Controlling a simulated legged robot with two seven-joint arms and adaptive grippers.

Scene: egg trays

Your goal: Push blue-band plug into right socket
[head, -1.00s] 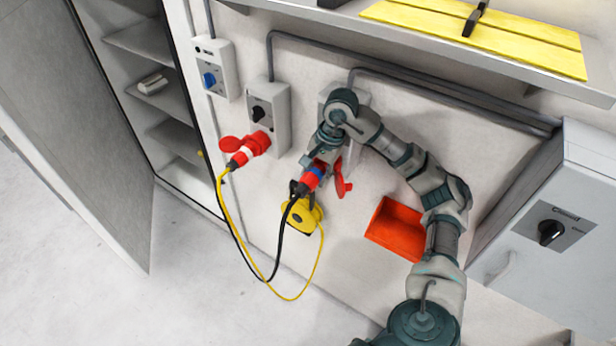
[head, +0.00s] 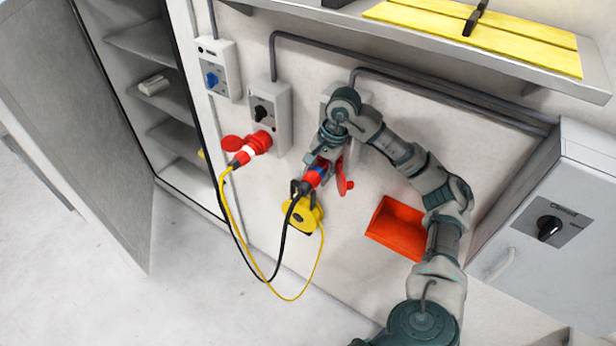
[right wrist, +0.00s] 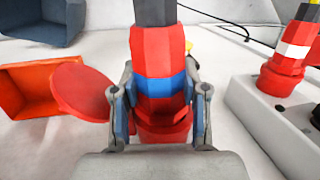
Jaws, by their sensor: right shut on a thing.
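The blue-band plug (head: 312,179) is red with a blue ring and a black cable at its back end. My right gripper (right wrist: 160,108) is shut on it around the blue band (right wrist: 158,88), one finger on each side. The plug is lined up with the red right socket (right wrist: 165,130) and its front end is at the socket mouth; how deep it sits is hidden. The socket's round red lid (head: 345,178) hangs open beside it, and also shows at left in the right wrist view (right wrist: 84,90). My left gripper is not in view.
A white-band red plug (head: 246,154) sits in the left socket on a grey switch box (head: 285,115). A yellow holder (head: 301,215) is on the wall below my right gripper. An orange bin (head: 398,229) is to the right. Black and yellow cables hang in loops.

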